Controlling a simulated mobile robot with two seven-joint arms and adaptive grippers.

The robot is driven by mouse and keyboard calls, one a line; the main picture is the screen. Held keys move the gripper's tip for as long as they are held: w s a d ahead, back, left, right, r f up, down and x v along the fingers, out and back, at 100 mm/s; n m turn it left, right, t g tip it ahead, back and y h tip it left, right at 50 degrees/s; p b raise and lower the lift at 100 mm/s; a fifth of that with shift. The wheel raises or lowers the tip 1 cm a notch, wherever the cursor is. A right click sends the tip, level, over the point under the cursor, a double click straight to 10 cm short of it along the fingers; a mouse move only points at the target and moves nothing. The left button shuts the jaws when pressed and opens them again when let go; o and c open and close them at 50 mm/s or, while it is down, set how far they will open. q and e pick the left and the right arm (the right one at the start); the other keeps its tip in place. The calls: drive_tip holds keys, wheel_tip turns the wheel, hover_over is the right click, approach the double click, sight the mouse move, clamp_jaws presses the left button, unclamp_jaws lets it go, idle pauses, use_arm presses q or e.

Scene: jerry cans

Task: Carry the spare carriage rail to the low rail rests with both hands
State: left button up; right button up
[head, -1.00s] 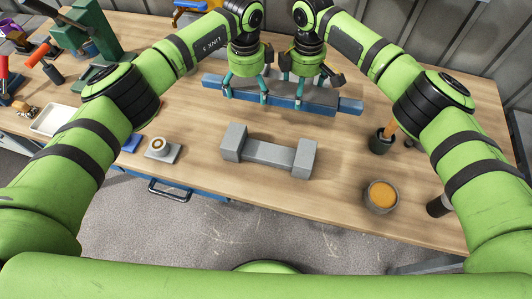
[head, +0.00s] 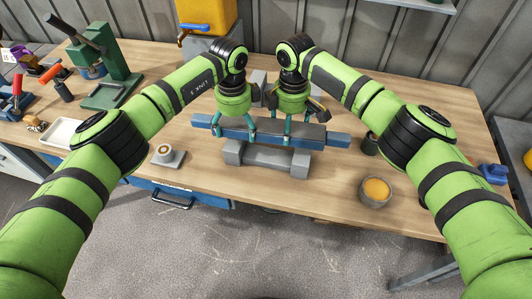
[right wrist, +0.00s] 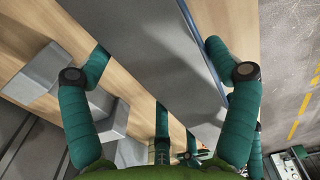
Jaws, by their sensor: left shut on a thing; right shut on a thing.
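The spare carriage rail (head: 334,139), a long blue bar with a dark grey top, lies crosswise in both hands in the head view. My left gripper (head: 233,130) is shut on its left part and my right gripper (head: 289,134) on its right part. The low rail rests (head: 300,164), two grey blocks joined by a bar, stand on the bench just in front of the rail, partly covered by it. Whether the rail touches them I cannot tell. In the right wrist view the rail (right wrist: 155,55) runs between the fingers of my right gripper (right wrist: 160,75).
Grey blocks (head: 258,77) stand behind my grippers. A bowl with orange contents (head: 375,191) is at the right front, with a dark cup (head: 370,144) behind it. A small grey stand (head: 167,157) is left of the rests. A green press (head: 105,65) stands at the back left.

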sight(240, 146)
use_arm(q)
drive_tip(key=shift+s+d+r, duration=0.1)
drive_tip(key=shift+s+r, duration=0.05)
use_arm(e)
drive_tip(key=shift+r, duration=0.15)
use_arm(q)
drive_tip(key=shift+w, duration=0.25)
use_arm(e)
drive_tip(key=shift+w, duration=0.2)
use_arm(q)
drive_tip(key=shift+s+f, duration=0.15)
drive_tip(key=shift+f, duration=0.05)
use_arm(e)
drive_tip(key=shift+s+f, duration=0.15)
drive_tip(key=shift+f, duration=0.05)
use_arm(q)
drive_tip(key=shift+f+b, duration=0.2)
drive_tip(key=shift+b, duration=0.15)
use_arm(e)
drive_tip(key=shift+f, duration=0.2)
use_arm(q)
drive_tip(key=shift+f+b, duration=0.5)
use_arm(e)
drive_tip(key=shift+f, duration=0.5)
use_arm(q)
drive_tip(key=shift+f, duration=0.2)
use_arm(e)
drive_tip(key=shift+f, duration=0.2)
